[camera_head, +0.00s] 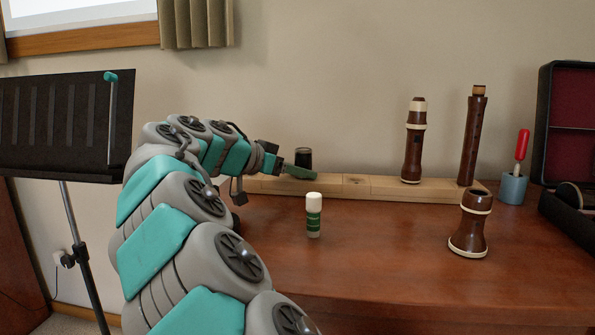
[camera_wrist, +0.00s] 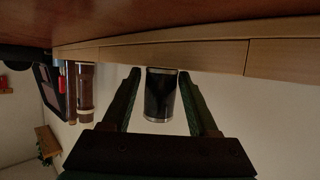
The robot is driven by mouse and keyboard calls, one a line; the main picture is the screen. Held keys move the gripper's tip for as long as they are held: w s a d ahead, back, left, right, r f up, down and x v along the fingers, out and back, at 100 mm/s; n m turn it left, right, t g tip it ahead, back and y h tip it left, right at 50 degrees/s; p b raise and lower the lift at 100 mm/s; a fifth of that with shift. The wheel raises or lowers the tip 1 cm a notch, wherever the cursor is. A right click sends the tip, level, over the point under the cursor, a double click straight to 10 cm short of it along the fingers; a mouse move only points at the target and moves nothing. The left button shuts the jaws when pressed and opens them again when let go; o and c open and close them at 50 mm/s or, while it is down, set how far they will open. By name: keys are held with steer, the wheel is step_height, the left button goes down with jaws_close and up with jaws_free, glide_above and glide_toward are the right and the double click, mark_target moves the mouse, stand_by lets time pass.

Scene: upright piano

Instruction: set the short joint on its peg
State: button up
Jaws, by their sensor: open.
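The short joint (camera_head: 472,225), dark brown with cream rings and a flared foot, stands upright on the desk at the right, in front of the rail. The pale wooden rail (camera_head: 390,190) lies along the wall and also crosses the wrist view (camera_wrist: 200,56). A faint dark mark shows on its bare middle (camera_head: 355,180); I cannot make out a free peg. My gripper (camera_head: 292,168) is open at the rail's left part, far from the short joint. In the wrist view its fingers (camera_wrist: 160,78) stand either side of a black cylinder (camera_wrist: 160,98), with gaps visible.
Two longer brown joints (camera_head: 412,145) (camera_head: 472,140) stand on the rail's right part. A green, white-capped tube (camera_head: 313,217) stands on the desk. A blue cup (camera_head: 512,188) with a red-handled tool and an open case (camera_head: 560,125) are at right. The front desk is clear.

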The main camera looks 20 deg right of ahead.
steer(key=shift+w+f, duration=0.1)
steer(key=shift+f, duration=0.15)
steer(key=v, duration=0.8)
steer(key=shift+d+r, duration=0.15)
steer(key=shift+r, duration=0.05)
